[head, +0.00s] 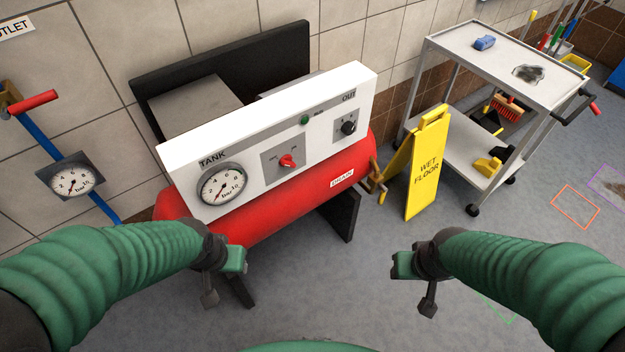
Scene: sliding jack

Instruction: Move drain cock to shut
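The drain cock (376,178) is a small brass-coloured valve at the right end of the red tank (290,205), beside the white "DRAIN" label (342,178). Its handle is too small to read its position surely. My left gripper (223,279) is in front of the tank's lower left part, its two fingers apart and nothing between them. My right gripper (415,281) is below and to the right of the drain cock, over the floor, also with fingers apart and empty. Neither gripper touches the cock.
A white panel (240,140) with a tank gauge (222,184) and red knob (288,161) sits above the tank. A yellow wet-floor sign (427,170) stands close right of the cock. A grey trolley (480,67) is behind it.

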